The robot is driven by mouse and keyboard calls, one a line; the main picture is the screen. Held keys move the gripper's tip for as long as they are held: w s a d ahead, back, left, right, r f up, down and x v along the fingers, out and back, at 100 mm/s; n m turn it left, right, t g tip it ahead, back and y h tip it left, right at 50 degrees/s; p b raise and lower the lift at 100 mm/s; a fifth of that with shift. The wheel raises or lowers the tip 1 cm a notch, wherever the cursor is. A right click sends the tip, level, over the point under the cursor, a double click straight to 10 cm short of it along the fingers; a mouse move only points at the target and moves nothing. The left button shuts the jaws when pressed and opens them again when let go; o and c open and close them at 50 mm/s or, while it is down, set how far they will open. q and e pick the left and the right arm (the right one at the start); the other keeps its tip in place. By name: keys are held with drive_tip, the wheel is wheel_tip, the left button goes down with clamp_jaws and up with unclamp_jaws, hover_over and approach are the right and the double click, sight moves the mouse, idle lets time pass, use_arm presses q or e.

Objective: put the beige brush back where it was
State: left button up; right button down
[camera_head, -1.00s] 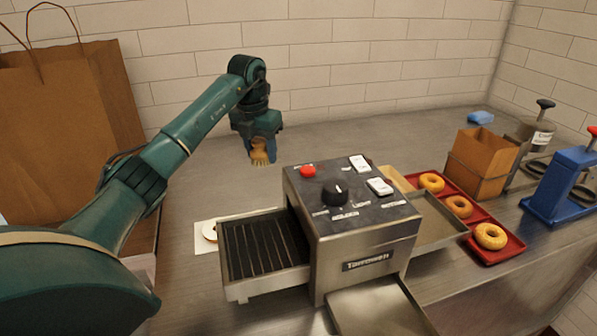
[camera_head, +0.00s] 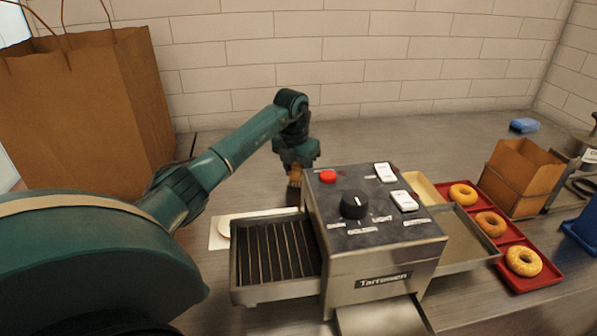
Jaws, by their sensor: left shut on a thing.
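My left gripper (camera_head: 296,164) points down behind the toaster's back left corner and is shut on the beige brush (camera_head: 295,177). Only a small part of the brush shows below the jaws, low over the counter. I cannot tell whether its bristles touch the counter, as the toaster partly hides that spot. My right gripper is not in view.
The conveyor toaster (camera_head: 372,235) stands in front of the gripper. A red tray (camera_head: 513,273) of donuts, a brown box (camera_head: 519,178) and a blue sponge (camera_head: 524,125) are at right. A paper bag (camera_head: 80,110) stands at left.

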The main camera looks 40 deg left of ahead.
sight(294, 165)
use_arm(q)
drive_tip(key=shift+f, duration=0.25)
drive_tip(key=o, duration=1)
drive_tip(key=shift+f, duration=0.15)
drive_tip(key=shift+c, duration=0.2)
drive_tip(key=r, duration=0.4)
drive_tip(key=s+r, duration=0.1)
drive_tip(key=r, duration=0.7)
drive_tip(key=shift+s+d+r, duration=0.1)
drive_tip(key=shift+s+r, duration=0.05)
drive_tip(key=shift+s, duration=0.2)
